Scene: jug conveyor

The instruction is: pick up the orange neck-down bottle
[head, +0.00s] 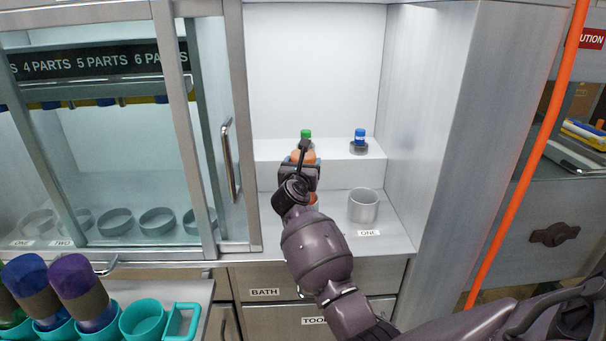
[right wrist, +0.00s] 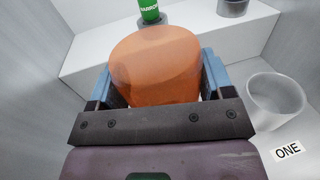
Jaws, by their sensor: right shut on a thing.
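The orange bottle (right wrist: 156,62) fills the middle of the right wrist view, its rounded end toward the camera. It sits between the two blue-grey fingers of my right gripper (right wrist: 158,88), which is shut on it. In the head view the orange bottle (head: 303,156) shows only in part, behind my right gripper (head: 301,170), inside the open cabinet bay. A bit of orange also shows below the gripper. The bottle's neck and what is under it are hidden. My left gripper is not in view.
A green-capped item (head: 306,134) and a blue-capped item (head: 359,138) stand on the raised white step (head: 270,150). An empty grey cup (head: 363,205) stands right of the gripper, behind a label ONE. Teal cups (head: 143,318), some holding bottles, are at lower left. A glass door's handle (head: 230,160) is left.

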